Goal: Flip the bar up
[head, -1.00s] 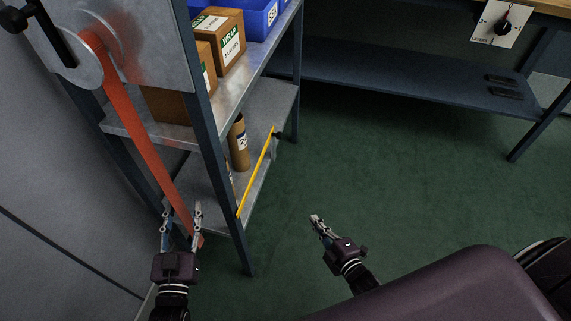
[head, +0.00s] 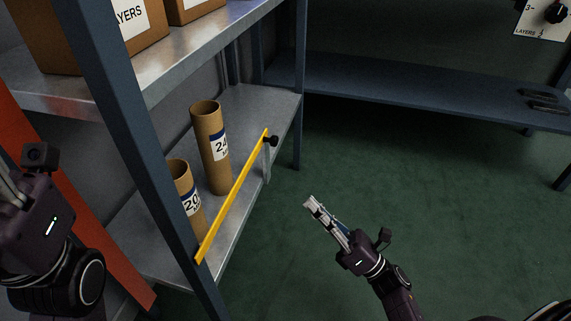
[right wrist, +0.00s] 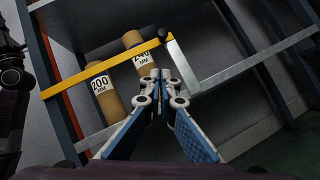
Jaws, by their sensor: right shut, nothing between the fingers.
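The yellow bar (head: 232,194) slants across the open front of the lower shelf, from the near post to a short upright bracket (head: 266,163) with a black knob (head: 272,141). The bar also shows in the right wrist view (right wrist: 105,67). My right gripper (head: 309,203) is shut and empty, in front of the shelf and to the right of the bar, apart from it. In the right wrist view its closed fingertips (right wrist: 160,76) appear below the bar's bracket end. My left gripper (head: 12,185) is at the left edge, partly cut off, with its fingertips out of clear sight.
Two cardboard tubes, labelled 200 (right wrist: 103,88) and 240 (right wrist: 140,57), stand behind the bar. The blue near post (head: 140,150) and red strip (head: 75,215) are on the left. A blue low shelf (head: 400,95) is behind. Green floor on the right is clear.

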